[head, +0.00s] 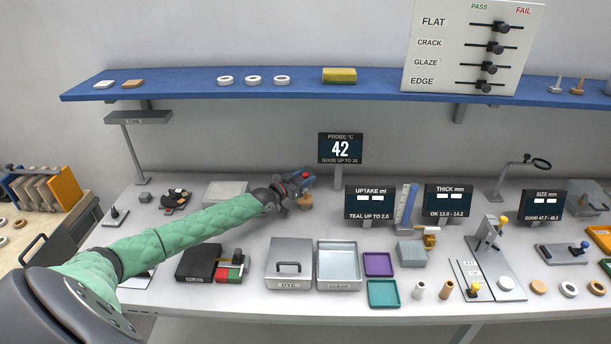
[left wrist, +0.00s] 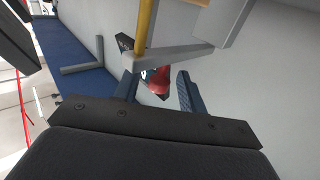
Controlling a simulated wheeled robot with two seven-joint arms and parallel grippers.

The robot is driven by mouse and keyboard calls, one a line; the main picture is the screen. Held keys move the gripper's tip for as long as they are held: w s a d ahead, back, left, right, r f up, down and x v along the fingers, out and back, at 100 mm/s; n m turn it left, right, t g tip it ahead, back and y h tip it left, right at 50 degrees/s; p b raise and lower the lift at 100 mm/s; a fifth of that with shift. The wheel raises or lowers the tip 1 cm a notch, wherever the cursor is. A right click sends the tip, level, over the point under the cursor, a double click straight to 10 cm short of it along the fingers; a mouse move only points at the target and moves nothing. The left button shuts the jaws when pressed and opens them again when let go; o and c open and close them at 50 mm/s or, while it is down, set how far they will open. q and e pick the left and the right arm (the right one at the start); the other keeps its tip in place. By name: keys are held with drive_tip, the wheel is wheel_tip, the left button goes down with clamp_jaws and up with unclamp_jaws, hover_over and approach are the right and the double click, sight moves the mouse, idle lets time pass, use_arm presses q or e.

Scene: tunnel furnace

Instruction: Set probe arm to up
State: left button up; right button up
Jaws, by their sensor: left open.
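The probe display (head: 340,148) reads 42 and stands at the back of the bench. My left gripper (head: 303,179) is in front and to the left of it, at a small red knob (head: 305,174), probably the probe arm's handle. In the left wrist view the red knob (left wrist: 159,82) shows between my two open blue fingers (left wrist: 158,92), with a grey bar (left wrist: 175,56) and a yellow rod (left wrist: 146,22) by it. A tan piece (head: 305,201) sits just below the gripper. My gripper hides most of the probe arm, so its tilt cannot be told. My right gripper is not in view.
A blue shelf (head: 200,84) runs above the bench. The uptake display (head: 368,202) stands to the right of my gripper. A grey block (head: 225,192) lies behind my forearm. The lidded DYE box (head: 290,262) and the CLEAR tray (head: 339,243) sit in front.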

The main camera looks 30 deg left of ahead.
use_arm(q)
drive_tip(key=shift+w, duration=0.3)
clamp_jaws()
